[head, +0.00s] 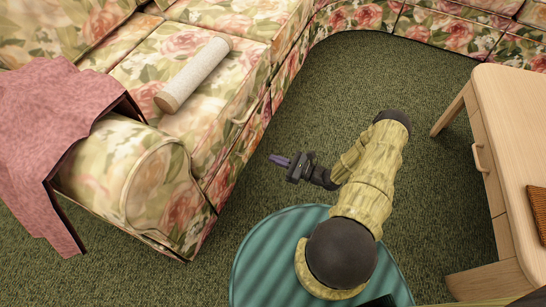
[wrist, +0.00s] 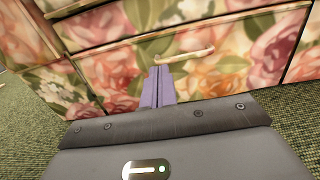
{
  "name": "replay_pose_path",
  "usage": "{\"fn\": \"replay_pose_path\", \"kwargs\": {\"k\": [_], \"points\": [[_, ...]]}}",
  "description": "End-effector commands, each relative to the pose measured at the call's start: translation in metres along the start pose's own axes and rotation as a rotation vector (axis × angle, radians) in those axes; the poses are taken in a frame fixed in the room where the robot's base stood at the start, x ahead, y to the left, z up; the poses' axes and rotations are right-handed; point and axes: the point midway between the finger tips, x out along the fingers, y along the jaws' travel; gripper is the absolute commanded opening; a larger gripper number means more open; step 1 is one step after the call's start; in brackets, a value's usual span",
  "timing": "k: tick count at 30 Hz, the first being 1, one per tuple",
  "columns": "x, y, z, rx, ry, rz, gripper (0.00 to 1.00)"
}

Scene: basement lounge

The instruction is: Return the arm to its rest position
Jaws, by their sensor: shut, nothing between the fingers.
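My gripper (head: 275,159) is at the end of my yellowish arm in the head view, over the green carpet just right of the floral sofa. Its purple fingers are together and empty, pointing left toward the sofa. In the wrist view my gripper (wrist: 158,72) shows its fingers shut, in front of the floral sofa side (wrist: 110,70). A light handle (wrist: 186,55) on the sofa's side shows just past the fingertips; I cannot tell whether they touch it. My arm is bent and reaches out from above my teal ribbed base.
The floral sofa (head: 228,100) fills the left and back. A pale cylinder (head: 194,74) lies on its seat, and a pink cloth (head: 45,140) hangs over its arm. A wooden desk (head: 515,130) with a drawer handle stands at right. The carpet (head: 330,80) between is clear.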

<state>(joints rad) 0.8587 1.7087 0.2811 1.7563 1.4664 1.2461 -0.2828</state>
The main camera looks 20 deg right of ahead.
Motion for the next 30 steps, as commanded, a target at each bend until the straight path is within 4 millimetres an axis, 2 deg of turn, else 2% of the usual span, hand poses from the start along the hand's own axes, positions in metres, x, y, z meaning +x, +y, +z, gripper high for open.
{"fn": "replay_pose_path", "kwargs": {"k": [11, 14, 17, 23, 30], "points": [[0.001, 0.001, 0.0, -0.001, 0.0, 0.004, 0.0], [0.002, 0.002, 0.006, -0.011, 0.007, 0.026, 0.0], [0.005, 0.007, 0.022, -0.041, 0.031, 0.096, 0.0], [0.01, 0.029, 0.075, -0.161, 0.126, 0.348, 0.0], [0.004, 0.057, 0.136, -0.345, 0.268, 0.66, 0.0]]}}
